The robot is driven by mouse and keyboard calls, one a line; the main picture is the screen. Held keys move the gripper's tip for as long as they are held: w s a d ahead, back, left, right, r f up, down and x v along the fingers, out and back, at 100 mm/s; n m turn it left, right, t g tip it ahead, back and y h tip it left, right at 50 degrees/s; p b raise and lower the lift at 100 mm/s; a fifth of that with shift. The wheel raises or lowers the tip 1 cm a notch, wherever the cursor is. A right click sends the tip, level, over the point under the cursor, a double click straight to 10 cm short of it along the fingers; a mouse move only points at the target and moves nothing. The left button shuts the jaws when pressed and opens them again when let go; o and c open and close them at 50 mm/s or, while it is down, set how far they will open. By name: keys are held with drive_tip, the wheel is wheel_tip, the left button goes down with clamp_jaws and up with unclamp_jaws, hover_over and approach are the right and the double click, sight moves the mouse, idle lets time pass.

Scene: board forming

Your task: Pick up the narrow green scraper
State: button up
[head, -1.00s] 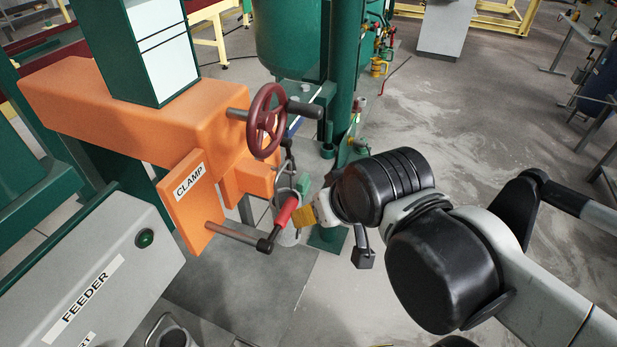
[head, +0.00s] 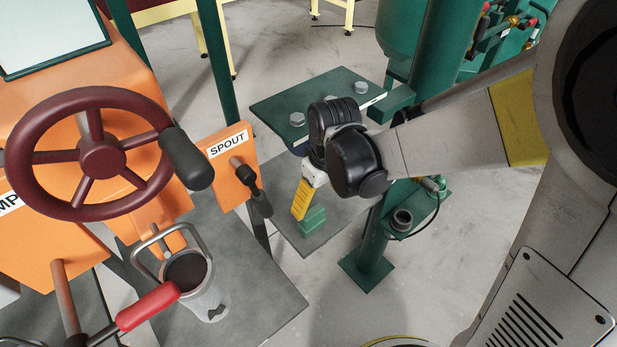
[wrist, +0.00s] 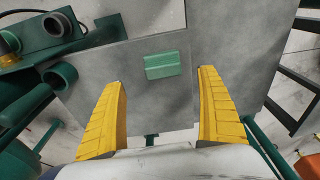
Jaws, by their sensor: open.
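The green scraper (head: 312,221) shows as a small, narrow green block on a grey plate (head: 345,215), just below my yellow fingers. It also shows in the wrist view (wrist: 162,65), lying crosswise ahead of the gap between the fingers. My gripper (head: 299,214) is open and points down at it. In the wrist view my two fingers (wrist: 161,77) stand wide apart with nothing between them. Any contact between a finger and the scraper cannot be told from the head view.
An orange SPOUT block (head: 228,160) with a dark-ended lever is left of my gripper. A metal pitcher (head: 205,295) stands lower left, near a red-handled lever (head: 147,307) and a maroon handwheel (head: 100,155). A bolted green plate (head: 325,100) and a green column (head: 437,95) are close behind my wrist.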

sight(313, 212)
drive_tip(key=f, duration=0.1)
drive_tip(key=f+b, duration=0.1)
drive_tip(key=f, duration=0.1)
drive_tip(key=shift+w+a, duration=0.15)
drive_tip(key=shift+a, duration=0.2)
drive_tip(key=f+b, duration=0.1)
drive_tip(key=f, duration=0.1)
drive_tip(key=f+b, duration=0.1)
drive_tip(key=f, duration=0.1)
drive_tip(key=f+b, duration=0.1)
drive_tip(key=shift+w+a+f, duration=0.3)
drive_tip(key=shift+w+f, duration=0.05)
drive_tip(key=shift+f, duration=0.05)
drive_tip(key=shift+r, duration=0.1)
drive_tip(key=c, duration=1.3)
